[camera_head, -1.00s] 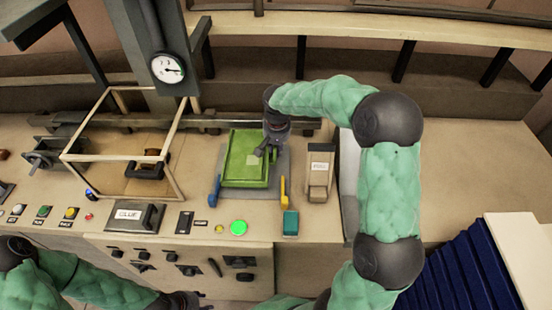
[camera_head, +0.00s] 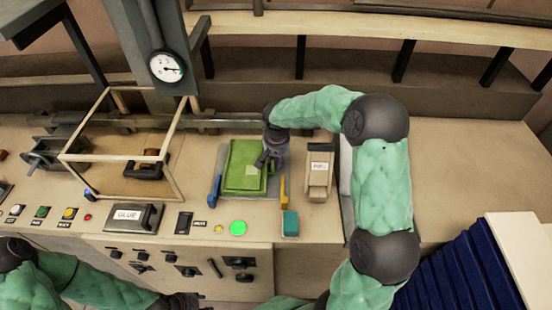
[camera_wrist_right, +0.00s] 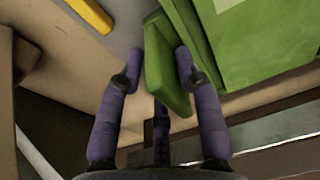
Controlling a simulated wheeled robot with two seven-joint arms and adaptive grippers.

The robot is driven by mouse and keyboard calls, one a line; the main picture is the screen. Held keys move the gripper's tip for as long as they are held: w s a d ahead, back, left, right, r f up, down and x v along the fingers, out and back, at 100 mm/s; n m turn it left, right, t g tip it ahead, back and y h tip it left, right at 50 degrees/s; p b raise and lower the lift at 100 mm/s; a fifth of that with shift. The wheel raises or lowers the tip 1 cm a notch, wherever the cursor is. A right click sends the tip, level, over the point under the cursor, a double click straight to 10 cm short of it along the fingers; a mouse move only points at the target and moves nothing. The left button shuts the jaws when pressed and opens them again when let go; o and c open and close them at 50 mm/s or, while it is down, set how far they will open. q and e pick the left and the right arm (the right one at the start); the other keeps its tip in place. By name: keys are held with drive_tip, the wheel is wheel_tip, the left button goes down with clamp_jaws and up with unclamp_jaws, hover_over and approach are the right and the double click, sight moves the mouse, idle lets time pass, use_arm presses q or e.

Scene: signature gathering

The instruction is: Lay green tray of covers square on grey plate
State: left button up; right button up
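The green tray (camera_head: 241,178) is over the grey plate (camera_head: 276,184), covering most of it; grey shows along its right side. The tray looks roughly in line with the plate; any small gap beneath it cannot be judged. My right gripper (camera_head: 264,160) is at the tray's right edge. In the right wrist view its fingers (camera_wrist_right: 159,62) are around the tray's upright green grip (camera_wrist_right: 165,72), with the rear finger partly hidden behind it. My left gripper (camera_head: 185,300) is at the bottom edge, away from the tray, its fingers unclear.
A blue stop (camera_head: 214,190) and a yellow stop (camera_head: 283,191) flank the plate. A labelled tan box (camera_head: 319,175) stands close on the right. A wooden frame (camera_head: 120,155) and the glue box (camera_head: 133,217) are left.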

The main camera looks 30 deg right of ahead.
idle(0.3)
wheel_tip(320, 180, up, 12)
drive_tip(key=s+p, duration=0.1)
drive_tip(key=shift+s+a, duration=0.3)
drive_tip(key=shift+a, duration=0.1)
idle(0.5)
